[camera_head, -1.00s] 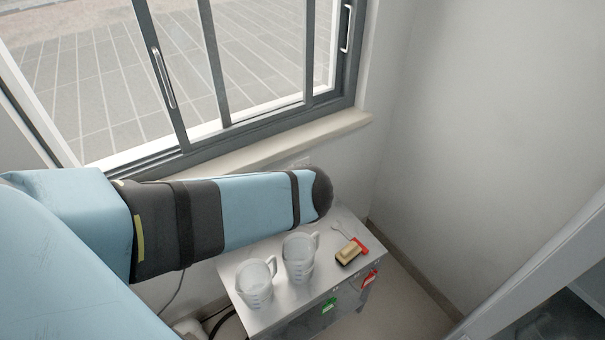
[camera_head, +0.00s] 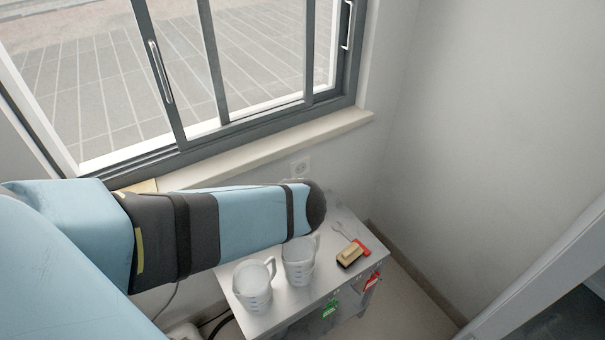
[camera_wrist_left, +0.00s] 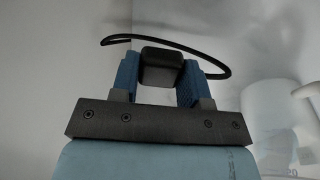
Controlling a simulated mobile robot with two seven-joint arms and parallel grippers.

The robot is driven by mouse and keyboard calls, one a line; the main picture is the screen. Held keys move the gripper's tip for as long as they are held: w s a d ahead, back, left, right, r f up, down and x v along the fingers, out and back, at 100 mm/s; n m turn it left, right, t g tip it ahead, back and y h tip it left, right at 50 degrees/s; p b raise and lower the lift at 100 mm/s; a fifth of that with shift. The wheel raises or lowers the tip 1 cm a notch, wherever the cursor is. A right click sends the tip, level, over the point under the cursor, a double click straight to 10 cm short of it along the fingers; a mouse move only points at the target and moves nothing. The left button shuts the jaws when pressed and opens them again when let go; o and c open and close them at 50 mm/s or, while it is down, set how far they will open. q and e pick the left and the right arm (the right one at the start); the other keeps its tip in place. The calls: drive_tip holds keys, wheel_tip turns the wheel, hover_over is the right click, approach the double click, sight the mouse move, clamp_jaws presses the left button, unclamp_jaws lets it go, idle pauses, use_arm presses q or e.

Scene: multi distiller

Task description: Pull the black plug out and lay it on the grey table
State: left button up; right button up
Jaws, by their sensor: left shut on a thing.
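In the left wrist view, my left gripper (camera_wrist_left: 160,82) has its two blue fingers shut on the black plug (camera_wrist_left: 162,66). A black cable (camera_wrist_left: 205,58) loops behind the plug and out to both sides. In the head view my left arm hides the gripper and the plug. A wall socket (camera_head: 300,169) shows bare above the grey table, with nothing in the part that I see. The grey table (camera_head: 338,294) stands below my arm. My right gripper is in neither view.
Two clear measuring jugs, one at the left (camera_head: 253,285) and one nearer the middle (camera_head: 299,262), stand on the table. A brush (camera_head: 350,254) and a red-handled tool (camera_head: 361,246) lie at its right. The window sill (camera_head: 270,150) is behind my arm.

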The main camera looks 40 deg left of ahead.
use_arm(q)
drive_tip(key=shift+f+b, duration=2.55)
drive_tip(key=shift+f, duration=0.9)
drive_tip(key=o, duration=1.3)
drive_tip(key=shift+r, duration=0.15)
wheel_tip(320, 180, up, 20)
drive_tip(key=p, duration=1.5)
drive_tip(key=w+d+b, duration=0.1)
drive_tip(key=w+b, duration=0.1)
drive_tip(key=w, duration=0.2)
drive_tip(key=w+d+b, duration=0.2)
drive_tip(key=w, duration=0.3)
drive_tip(key=w+d+b, duration=0.1)
drive_tip(key=w+b, duration=0.1)
drive_tip(key=w, duration=0.2)
drive_tip(key=shift+w+d+r, duration=0.2)
